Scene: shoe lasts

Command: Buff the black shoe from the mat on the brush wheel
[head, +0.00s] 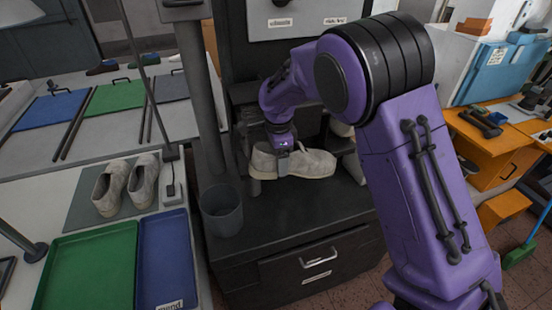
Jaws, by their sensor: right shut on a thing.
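My right gripper (283,143) is shut on a pale grey-beige shoe (308,163). It holds the shoe by its collar end, toe pointing right, in front of the dark machine (250,92). A grey mat (82,212) on the left bench bears a pair of similar grey shoes (110,187). No shoe that looks black is clear on this mat. My left gripper is not in view.
A grey cup (222,212) stands at the left of the machine's dark cabinet top (285,225). A green tray (90,265) and a blue tray (163,255) lie on the left bench. A grey post (200,90) rises beside the machine.

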